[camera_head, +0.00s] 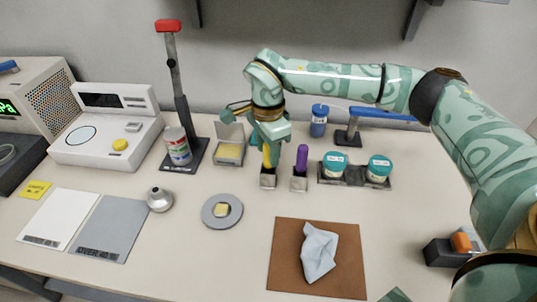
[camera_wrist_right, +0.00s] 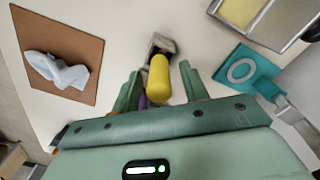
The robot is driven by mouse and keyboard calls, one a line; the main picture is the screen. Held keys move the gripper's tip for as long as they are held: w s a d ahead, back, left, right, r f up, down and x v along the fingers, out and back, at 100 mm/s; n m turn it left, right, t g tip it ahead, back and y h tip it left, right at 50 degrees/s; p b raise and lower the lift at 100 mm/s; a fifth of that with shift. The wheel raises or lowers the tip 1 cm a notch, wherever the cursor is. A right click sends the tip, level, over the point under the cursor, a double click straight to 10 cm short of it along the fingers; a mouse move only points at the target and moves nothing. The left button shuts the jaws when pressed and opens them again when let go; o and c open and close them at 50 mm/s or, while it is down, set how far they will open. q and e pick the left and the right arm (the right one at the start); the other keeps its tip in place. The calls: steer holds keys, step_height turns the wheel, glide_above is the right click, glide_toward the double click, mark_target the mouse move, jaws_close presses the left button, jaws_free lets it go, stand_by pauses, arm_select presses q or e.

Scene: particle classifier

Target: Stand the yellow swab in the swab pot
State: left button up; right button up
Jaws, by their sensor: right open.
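The yellow swab (camera_head: 267,156) is upright, its lower end at the small square metal pot (camera_head: 268,181); it appears to stand in it. In the right wrist view the thick yellow end (camera_wrist_right: 159,78) points towards my gripper, with the metal pot (camera_wrist_right: 160,43) behind it. My right gripper (camera_head: 271,143) is above the pot, fingers open. In the wrist view its fingers (camera_wrist_right: 160,88) are on either side of the yellow swab, with gaps showing. The swab's top is partly hidden by the gripper in the head view. My left gripper is not in view.
A purple-topped object (camera_head: 302,158) stands in a similar pot (camera_head: 299,184) close to the right. A rack (camera_head: 354,176) with two teal-lidded jars is further right. A box with a yellow pad (camera_head: 229,152) is left. A cloth (camera_head: 319,251) lies on a brown mat (camera_head: 287,265) in front.

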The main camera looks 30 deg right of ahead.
step_height(320, 180, up, 10)
steer(key=shift+f+p, duration=0.25)
steer(key=shift+p, duration=1)
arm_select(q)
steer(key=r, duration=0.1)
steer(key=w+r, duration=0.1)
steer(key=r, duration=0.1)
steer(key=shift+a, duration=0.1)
